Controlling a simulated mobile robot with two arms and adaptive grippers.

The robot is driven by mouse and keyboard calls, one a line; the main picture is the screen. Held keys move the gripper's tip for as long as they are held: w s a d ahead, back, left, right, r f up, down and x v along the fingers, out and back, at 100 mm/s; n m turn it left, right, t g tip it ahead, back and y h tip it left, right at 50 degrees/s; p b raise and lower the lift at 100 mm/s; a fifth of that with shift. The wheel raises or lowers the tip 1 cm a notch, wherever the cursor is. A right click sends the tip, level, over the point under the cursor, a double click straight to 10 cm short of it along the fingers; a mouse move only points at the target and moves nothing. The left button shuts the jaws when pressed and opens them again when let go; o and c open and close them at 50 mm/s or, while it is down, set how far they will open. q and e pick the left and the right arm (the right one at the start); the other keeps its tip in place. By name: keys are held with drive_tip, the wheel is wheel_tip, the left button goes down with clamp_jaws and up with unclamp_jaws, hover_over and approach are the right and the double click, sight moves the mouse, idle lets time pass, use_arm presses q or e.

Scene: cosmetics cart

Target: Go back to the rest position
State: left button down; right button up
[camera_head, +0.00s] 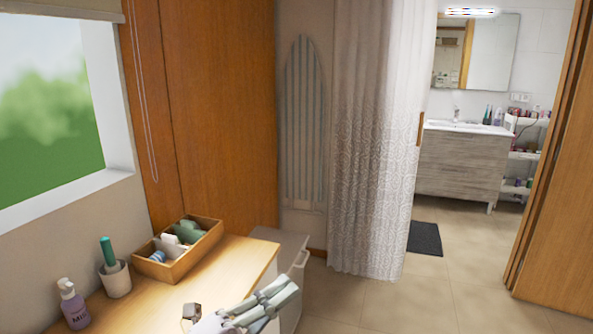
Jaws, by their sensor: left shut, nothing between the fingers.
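My left gripper (292,286) shows at the bottom of the head view, with its light grey fingers pointing up and to the right. It is shut and empty, in front of the right end of the wooden counter (225,265). Its wrist is cut off by the lower picture edge. My right gripper is not in view. A cosmetics cart (527,156) with bottles on its shelves stands far off in the bathroom, partly hidden by the wooden door.
On the counter are a wooden box (153,270) of rolled items, a cup (117,280) with a green item, and a pump bottle (73,306). A white curtain (372,140) hangs beyond it. The tiled floor (430,295) at right is clear, beside the wooden door (555,235).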

use_arm(q)
drive_tip(key=w+a+f+n+t+y, duration=0.2)
drive_tip(key=a+f+n+t+y, duration=0.15)
drive_tip(key=a+n+y, duration=0.35)
drive_tip(key=w+a+f+n+t+y, duration=0.2)
drive_tip(key=a+f+n+t+y, duration=0.15)
drive_tip(key=n+y, duration=0.5)
drive_tip(key=s+a+f+n+g+y, duration=0.35)
drive_tip(key=a+f+n, duration=0.3)
drive_tip(key=f, duration=0.35)
drive_tip(key=s+a+f+n+g, duration=0.1)
drive_tip(key=s+f+n+g, duration=0.1)
drive_tip(key=s+f+g, duration=0.6)
drive_tip(key=s+f+n+g, duration=0.2)
drive_tip(key=s+f+g, duration=0.3)
drive_tip(key=s+f, duration=0.95)
drive_tip(key=f, duration=1.9)
drive_tip(key=s+a+f+g, duration=0.2)
drive_tip(key=s+a+f, duration=0.1)
drive_tip(key=s+f, duration=1.4)
drive_tip(key=shift+s+f, duration=0.15)
drive_tip(key=shift+f, duration=0.3)
drive_tip(key=shift+a, duration=0.1)
